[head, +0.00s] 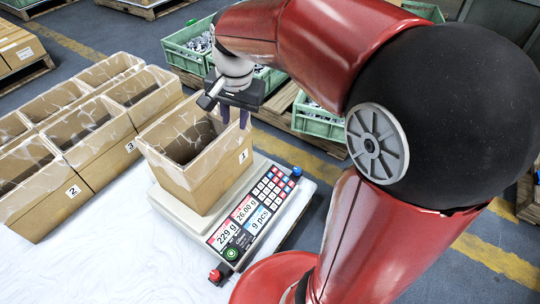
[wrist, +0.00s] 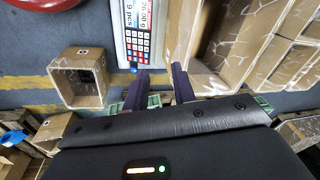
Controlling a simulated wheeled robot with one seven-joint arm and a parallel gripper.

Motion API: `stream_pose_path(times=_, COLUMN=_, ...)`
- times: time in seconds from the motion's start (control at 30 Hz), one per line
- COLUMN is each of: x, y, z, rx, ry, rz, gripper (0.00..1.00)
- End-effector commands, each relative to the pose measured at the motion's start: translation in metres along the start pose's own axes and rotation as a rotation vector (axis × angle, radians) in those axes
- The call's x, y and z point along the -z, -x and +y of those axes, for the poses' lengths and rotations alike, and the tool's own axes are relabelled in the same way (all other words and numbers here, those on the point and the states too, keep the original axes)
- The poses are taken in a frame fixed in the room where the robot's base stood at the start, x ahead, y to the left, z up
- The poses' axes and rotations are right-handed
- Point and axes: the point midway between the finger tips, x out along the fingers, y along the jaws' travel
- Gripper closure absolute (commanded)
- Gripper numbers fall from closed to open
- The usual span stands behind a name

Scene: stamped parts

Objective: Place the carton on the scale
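The carton (head: 208,178), a brown open-topped box marked 1 with a pale liner, stands upright on the platform of the scale (head: 185,212). The scale panel reads 229 g, 26.00 g and 9 pcs. My gripper (head: 235,117) is at the carton's far rim, pointing down, with its two purple fingers apart. In the wrist view, my gripper (wrist: 160,76) shows a gap between its fingers; the right finger overlaps the edge of the carton (wrist: 187,28). I cannot tell whether either finger touches the wall. The scale (wrist: 133,22) is partly cut off there.
Several lined cartons (head: 92,135), some marked 2 and 3, stand close on the left of the white table (head: 95,260). Green crates (head: 186,46) of metal parts sit on pallets behind. A loose box (wrist: 78,78) shows at left in the wrist view.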

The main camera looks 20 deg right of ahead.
Motion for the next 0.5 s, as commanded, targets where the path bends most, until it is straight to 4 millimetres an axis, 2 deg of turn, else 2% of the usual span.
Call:
stream_pose_path(times=0.03, x=-0.013, y=0.015, z=0.019, rx=0.031, ry=0.067, rz=0.033, gripper=0.74)
stream_pose_path(times=0.2, x=-0.056, y=0.039, z=0.071, rx=0.084, ry=0.327, rz=0.153, gripper=0.74)
stream_pose_path(times=0.4, x=-0.096, y=0.041, z=0.114, rx=0.079, ry=0.563, rz=0.284, gripper=0.74)
stream_pose_path(times=0.5, x=-0.106, y=0.038, z=0.124, rx=0.068, ry=0.631, rz=0.322, gripper=0.74)
